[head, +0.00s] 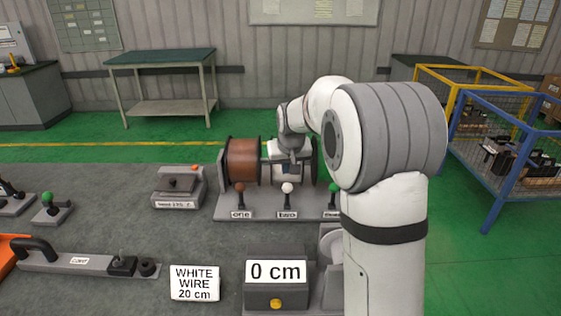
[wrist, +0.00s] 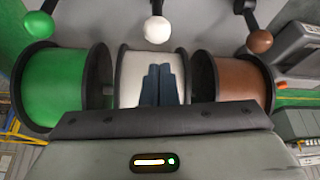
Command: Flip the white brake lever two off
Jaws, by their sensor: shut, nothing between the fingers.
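The white brake lever two has a round white knob (head: 287,188) on a short dark arm, standing roughly upright above a label reading "two" (head: 287,215). In the wrist view the white knob (wrist: 157,30) is at top centre. My gripper (wrist: 162,68) is shut and empty, its dark fingers in front of the white wire spool (wrist: 135,72) and apart from the knob. In the head view my gripper (head: 293,160) is over the middle spool, behind and above the lever; its fingertips are hard to make out there.
The brown-knobbed lever one (head: 240,188) and green-knobbed lever three (head: 334,187) stand on either side. A copper-brown spool (head: 242,161) is left of the white one. A "0 cm" display (head: 276,271) and a "WHITE WIRE 20 cm" sign (head: 194,283) are in front.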

